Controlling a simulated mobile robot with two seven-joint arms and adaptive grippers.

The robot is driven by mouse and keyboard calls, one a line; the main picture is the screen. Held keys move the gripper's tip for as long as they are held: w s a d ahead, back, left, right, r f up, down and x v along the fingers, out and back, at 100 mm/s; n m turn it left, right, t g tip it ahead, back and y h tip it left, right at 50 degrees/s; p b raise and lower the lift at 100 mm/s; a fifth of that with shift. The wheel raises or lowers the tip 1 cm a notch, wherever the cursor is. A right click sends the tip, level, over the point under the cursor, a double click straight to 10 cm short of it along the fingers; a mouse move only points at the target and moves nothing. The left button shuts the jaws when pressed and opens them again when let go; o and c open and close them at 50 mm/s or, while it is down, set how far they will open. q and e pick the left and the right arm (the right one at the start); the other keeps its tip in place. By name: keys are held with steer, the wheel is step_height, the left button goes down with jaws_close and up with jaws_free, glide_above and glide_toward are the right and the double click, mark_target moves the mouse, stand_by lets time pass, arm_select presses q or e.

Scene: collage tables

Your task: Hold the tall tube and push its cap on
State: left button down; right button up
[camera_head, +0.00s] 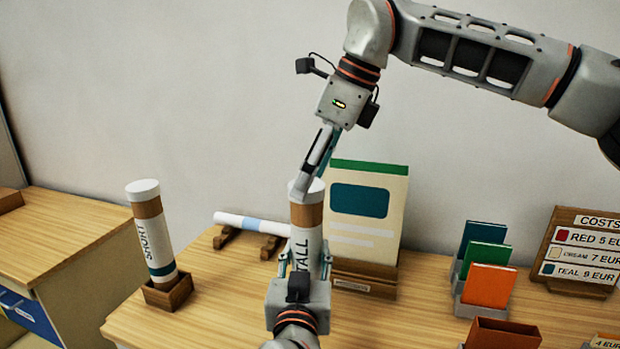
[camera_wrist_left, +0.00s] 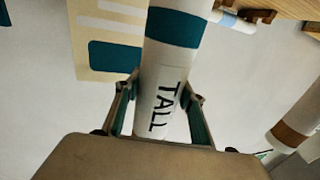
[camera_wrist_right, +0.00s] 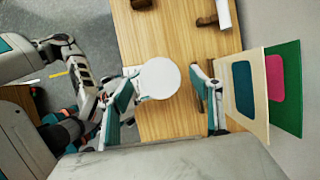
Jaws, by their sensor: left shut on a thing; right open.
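The tall tube (camera_head: 307,238), white with a brown band and the word TALL, stands upright in the head view. My left gripper (camera_head: 304,262) is shut around its body from the front; the left wrist view shows the tube (camera_wrist_left: 172,80) between both fingers (camera_wrist_left: 163,112). A white round cap (camera_head: 306,188) is at the tube's top; in the right wrist view the cap (camera_wrist_right: 159,78) shows as a white disc. I cannot tell how deep it sits. My right gripper (camera_head: 313,172) is above the cap, open, with its fingers (camera_wrist_right: 160,95) either side of the disc.
A capped short tube (camera_head: 152,235) stands tilted in a wooden holder (camera_head: 168,293) at left. A white tube (camera_head: 252,224) lies on wooden rests behind. An upright board (camera_head: 367,205) stands close behind the tall tube. Coloured cards (camera_head: 488,290) and a price sign (camera_head: 582,252) are at right.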

steer(key=v, duration=1.1)
arm_select(q)
steer(key=c, duration=1.2)
jaws_free()
steer(key=s, duration=0.8)
steer(key=s+a, duration=0.1)
steer(key=s, duration=0.3)
steer(key=shift+s, duration=0.1)
arm_select(e)
steer(key=shift+s+f, duration=0.1)
